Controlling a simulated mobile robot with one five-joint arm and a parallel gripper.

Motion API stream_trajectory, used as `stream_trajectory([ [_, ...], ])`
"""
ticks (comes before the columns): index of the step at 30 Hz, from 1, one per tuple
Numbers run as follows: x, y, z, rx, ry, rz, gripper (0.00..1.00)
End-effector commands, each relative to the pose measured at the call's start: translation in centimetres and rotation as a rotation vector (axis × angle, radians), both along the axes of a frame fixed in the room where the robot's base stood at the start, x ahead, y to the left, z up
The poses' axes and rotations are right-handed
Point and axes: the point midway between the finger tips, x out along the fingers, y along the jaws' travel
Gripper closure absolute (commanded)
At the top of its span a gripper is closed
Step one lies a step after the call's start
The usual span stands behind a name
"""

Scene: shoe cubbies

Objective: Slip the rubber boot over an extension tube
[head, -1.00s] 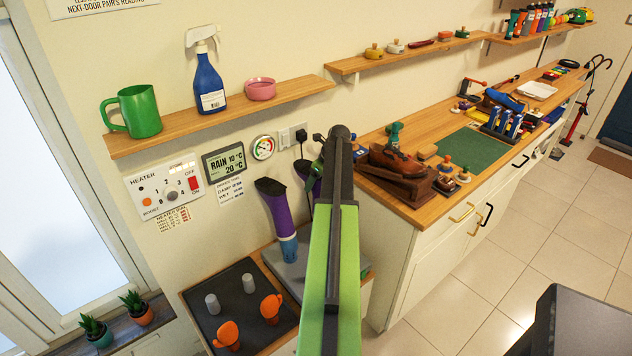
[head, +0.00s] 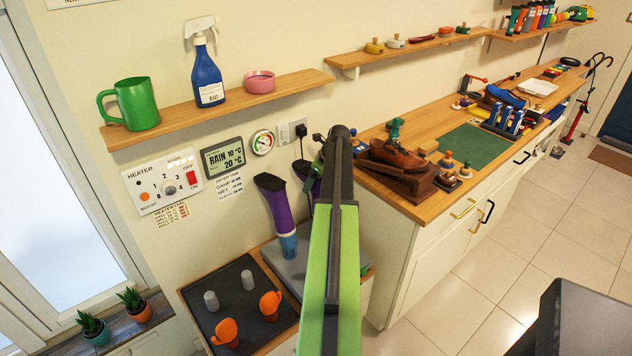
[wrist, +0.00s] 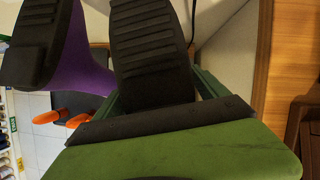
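A purple rubber boot with a black sole (head: 276,205) stands upside down over a blue extension tube (head: 288,245) on a grey base (head: 290,268). A second purple boot is mostly hidden behind my arm in the head view; its black ribbed sole fills the middle of the wrist view (wrist: 152,50). My gripper (wrist: 155,100) has its green fingers on both sides of this second boot and appears shut on it, sole up. The first boot also shows at left in the wrist view (wrist: 75,70). Any tube under the second boot is hidden.
A black tray (head: 240,310) with orange and grey pegs lies left of the grey base. A wooden counter (head: 400,185) with a brown shoe (head: 396,155) stands to the right. A shelf (head: 225,105) with a green mug (head: 137,103) runs above. A heater panel (head: 163,183) is on the wall.

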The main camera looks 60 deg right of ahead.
Motion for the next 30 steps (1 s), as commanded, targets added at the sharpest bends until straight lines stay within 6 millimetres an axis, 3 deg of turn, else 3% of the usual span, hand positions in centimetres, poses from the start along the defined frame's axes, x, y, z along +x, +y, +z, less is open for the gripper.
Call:
stream_trajectory([
  [14,-0.2,0.0,0.7,0.000,0.000,0.000,0.08],
  [20,-1.3,0.1,3.8,-0.001,0.000,0.000,0.08],
  [30,-4.4,0.4,11.5,0.000,0.000,-0.001,0.08],
])
